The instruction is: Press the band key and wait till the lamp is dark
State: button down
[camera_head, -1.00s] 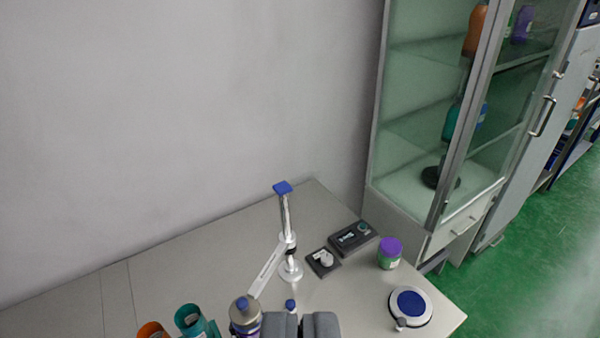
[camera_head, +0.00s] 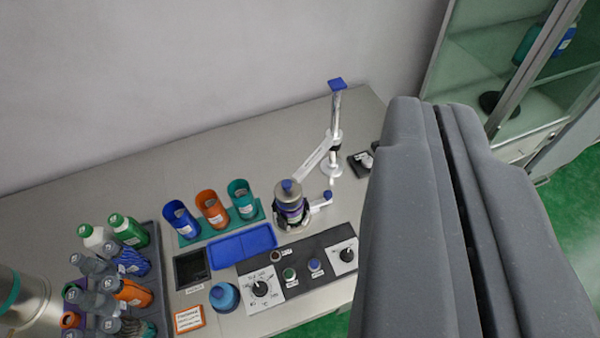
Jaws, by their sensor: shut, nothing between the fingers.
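A dark control panel (camera_head: 316,251) lies on the table, left of my gripper. It carries a green key (camera_head: 289,274) and a blue key (camera_head: 314,266); their labels are too small to read, so I cannot tell which is the band key. A small round fitting (camera_head: 275,256) above the green key may be the lamp; I cannot tell whether it is lit. Behind the panel, a blue-capped bottle (camera_head: 290,210) stands in the applicator. My gripper (camera_head: 437,108) is shut, empty, and hides the table's right part.
Blue, orange and teal cups (camera_head: 212,208) stand behind a blue tray (camera_head: 242,246). A crate of bottles (camera_head: 155,262) stands at left. A blue round jar (camera_head: 224,297) and an orange-framed card (camera_head: 188,319) are left of the panel. A blue-topped stand (camera_head: 336,120) rises behind.

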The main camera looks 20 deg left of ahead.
aim_at(314, 264)
jog(key=z, duration=0.2)
jog(key=k, duration=1.5)
jog(key=u, duration=0.35)
jog(key=i, duration=1)
jog(key=z, duration=0.05)
